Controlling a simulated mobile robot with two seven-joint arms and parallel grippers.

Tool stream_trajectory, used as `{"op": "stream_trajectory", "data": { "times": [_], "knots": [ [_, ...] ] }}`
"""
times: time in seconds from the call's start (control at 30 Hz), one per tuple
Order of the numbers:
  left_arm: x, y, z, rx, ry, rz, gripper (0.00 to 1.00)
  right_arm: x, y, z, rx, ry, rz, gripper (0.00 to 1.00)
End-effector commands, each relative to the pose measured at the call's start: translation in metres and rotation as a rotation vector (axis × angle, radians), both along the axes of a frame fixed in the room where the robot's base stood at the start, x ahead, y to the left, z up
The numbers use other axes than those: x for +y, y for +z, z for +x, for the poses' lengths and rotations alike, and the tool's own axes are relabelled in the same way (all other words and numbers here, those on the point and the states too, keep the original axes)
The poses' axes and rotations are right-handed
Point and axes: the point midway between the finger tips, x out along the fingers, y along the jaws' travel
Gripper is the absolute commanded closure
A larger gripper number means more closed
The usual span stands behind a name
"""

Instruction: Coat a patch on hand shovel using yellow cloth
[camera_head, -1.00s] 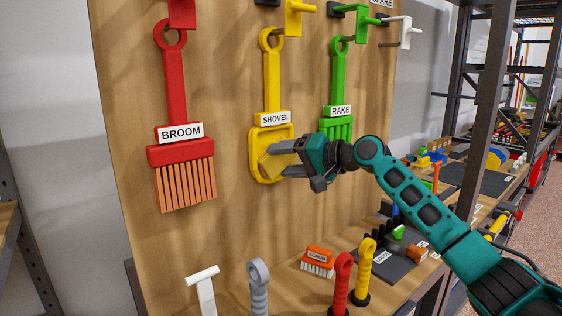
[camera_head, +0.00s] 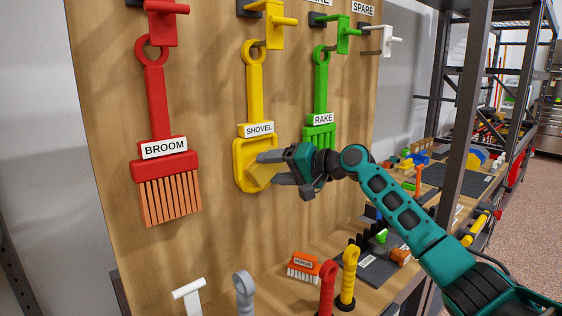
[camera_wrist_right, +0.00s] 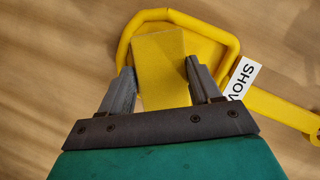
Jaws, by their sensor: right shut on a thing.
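The yellow hand shovel (camera_head: 254,95) hangs by its ring on the wooden board, with a SHOVEL label above its scoop. My right gripper (camera_head: 282,169) is shut on the yellow cloth (camera_head: 263,172), a flat yellow piece, in front of the scoop. In the right wrist view the cloth (camera_wrist_right: 160,65) sits between the two grey fingers (camera_wrist_right: 160,84) and overlaps the scoop (camera_wrist_right: 215,38). Whether the cloth touches the scoop I cannot tell for sure. The cloth and fingers hide part of the scoop's inside. My left gripper is not in view.
A red broom (camera_head: 167,178) hangs left of the shovel and a green rake (camera_head: 321,90) right of it, close above my right gripper. Below, a wooden bench holds an orange scrub brush (camera_head: 302,267) and several upright handles. A dark steel post (camera_head: 458,120) stands at right.

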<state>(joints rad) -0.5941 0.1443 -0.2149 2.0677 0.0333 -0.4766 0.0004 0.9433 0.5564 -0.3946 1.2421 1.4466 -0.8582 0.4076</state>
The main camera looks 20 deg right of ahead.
Motion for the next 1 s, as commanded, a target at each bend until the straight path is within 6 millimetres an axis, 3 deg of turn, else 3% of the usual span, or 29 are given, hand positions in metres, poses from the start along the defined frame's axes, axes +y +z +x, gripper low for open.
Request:
{"op": "stream_trajectory", "data": {
  "times": [0.1, 0.47, 0.8, 1.0],
  "knots": [
    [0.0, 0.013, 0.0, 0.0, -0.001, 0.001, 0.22, 0.011, 0.003, -0.004, 0.001, 0.003, 0.0, 0.66],
    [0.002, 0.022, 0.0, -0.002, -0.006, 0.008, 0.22, 0.022, 0.002, -0.009, 0.0, 0.002, 0.0, 0.66],
    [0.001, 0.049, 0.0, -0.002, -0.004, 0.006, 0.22, 0.05, 0.003, -0.018, 0.001, 0.002, 0.0, 0.66],
    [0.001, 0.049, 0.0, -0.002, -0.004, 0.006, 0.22, 0.053, 0.0, -0.018, 0.001, 0.001, 0.001, 0.66]
  ]
}}
